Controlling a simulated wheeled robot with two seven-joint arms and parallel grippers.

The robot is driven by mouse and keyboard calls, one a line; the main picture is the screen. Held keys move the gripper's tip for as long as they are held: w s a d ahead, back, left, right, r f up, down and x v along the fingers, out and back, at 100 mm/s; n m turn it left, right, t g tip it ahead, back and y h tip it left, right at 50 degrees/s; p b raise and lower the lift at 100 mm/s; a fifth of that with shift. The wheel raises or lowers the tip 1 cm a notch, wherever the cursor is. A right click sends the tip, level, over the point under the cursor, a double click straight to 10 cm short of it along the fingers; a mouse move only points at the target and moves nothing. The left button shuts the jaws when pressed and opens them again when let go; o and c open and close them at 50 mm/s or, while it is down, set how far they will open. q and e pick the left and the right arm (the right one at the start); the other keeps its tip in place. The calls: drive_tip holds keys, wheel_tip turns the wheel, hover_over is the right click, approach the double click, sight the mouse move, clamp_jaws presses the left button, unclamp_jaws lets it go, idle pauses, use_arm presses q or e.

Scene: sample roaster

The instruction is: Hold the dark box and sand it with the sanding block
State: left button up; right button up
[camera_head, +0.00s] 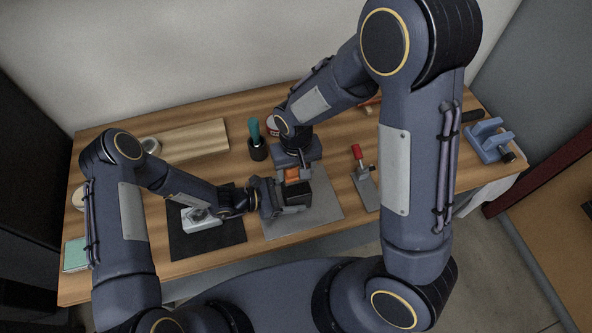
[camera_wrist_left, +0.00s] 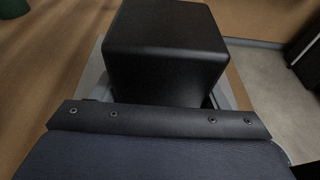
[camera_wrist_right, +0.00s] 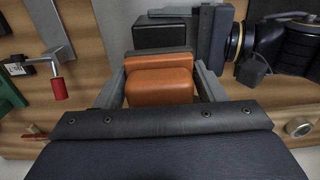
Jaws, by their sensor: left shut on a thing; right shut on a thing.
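The dark box (camera_head: 298,193) is over the grey mat at the table's middle. It fills the top of the left wrist view (camera_wrist_left: 165,45) and shows behind the orange block in the right wrist view (camera_wrist_right: 165,33). My left gripper (camera_head: 292,208) is shut on the dark box from the left. The orange sanding block (camera_head: 292,175) is just behind the box in the head view. My right gripper (camera_head: 298,172) points down and is shut on the sanding block, which shows between its fingers (camera_wrist_right: 160,85). Whether block and box touch cannot be told.
A grey mat (camera_head: 325,212) lies beneath the box. A dark mat (camera_head: 190,243) with a white device (camera_head: 200,221) is to its left. A red-handled tool (camera_head: 366,188) lies to the right. A dark cup (camera_head: 257,149), a wooden board (camera_head: 195,142) and a blue vise-like tool (camera_head: 488,142) stand farther off.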

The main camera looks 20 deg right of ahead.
idle(0.3)
use_arm(q)
drive_tip(key=o, duration=1.2)
drive_tip(key=v, duration=1.2)
